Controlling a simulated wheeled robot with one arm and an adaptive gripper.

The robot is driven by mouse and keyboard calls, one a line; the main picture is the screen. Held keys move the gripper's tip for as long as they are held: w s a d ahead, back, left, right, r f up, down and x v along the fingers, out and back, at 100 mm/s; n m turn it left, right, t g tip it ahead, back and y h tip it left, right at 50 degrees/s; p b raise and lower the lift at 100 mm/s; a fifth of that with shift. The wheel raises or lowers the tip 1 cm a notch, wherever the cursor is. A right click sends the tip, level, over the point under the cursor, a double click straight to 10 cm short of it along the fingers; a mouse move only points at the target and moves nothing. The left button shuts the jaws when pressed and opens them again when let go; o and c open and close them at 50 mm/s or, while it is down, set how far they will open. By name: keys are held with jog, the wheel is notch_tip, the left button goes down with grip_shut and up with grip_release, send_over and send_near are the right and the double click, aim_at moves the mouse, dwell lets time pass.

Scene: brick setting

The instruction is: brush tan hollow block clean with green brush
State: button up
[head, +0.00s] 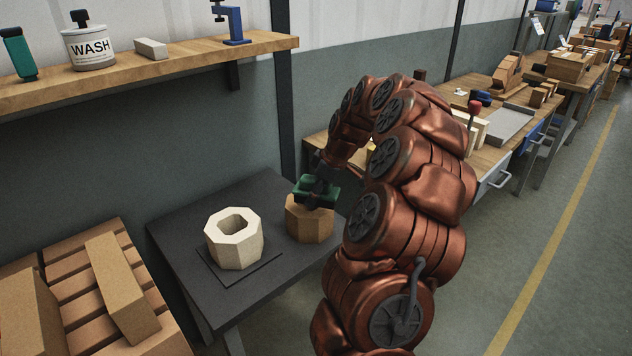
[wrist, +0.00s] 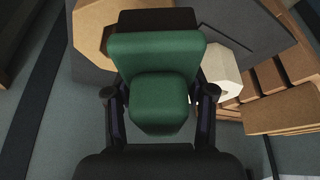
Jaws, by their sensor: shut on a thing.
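The tan hollow block (head: 310,224) stands upright on the dark table, right of a cream hollow block (head: 233,238). My gripper (head: 318,181) is shut on the green brush (head: 312,194) directly above the tan block. The brush covers the tan block's top and its opening, and appears to touch it; exact contact is hard to tell. In the wrist view the green brush (wrist: 158,85) sits between my fingers with its dark bristle side away from me. Part of the tan block (wrist: 90,30) shows behind it at upper left, and the cream block (wrist: 222,72) shows at right.
The cream block stands on a thin dark square pad (head: 212,268) on the dark table (head: 180,230). Stacked bricks (head: 120,285) lie at lower left. Workbenches extend at right.

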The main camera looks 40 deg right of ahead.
aim_at(316, 179)
jog(key=shift+r, duration=1.85)
jog(key=shift+r+p, duration=0.2)
jog(key=shift+p, duration=0.65)
jog(key=shift+d+r+p, duration=0.1)
jog(key=shift+r+p, duration=0.05)
jog(key=shift+p, duration=0.55)
jog(key=p, duration=0.2)
jog(key=shift+s+p, duration=0.1)
jog(key=shift+p, duration=1.25)
jog(key=shift+f+p, duration=0.4)
jog(key=shift+p, duration=0.05)
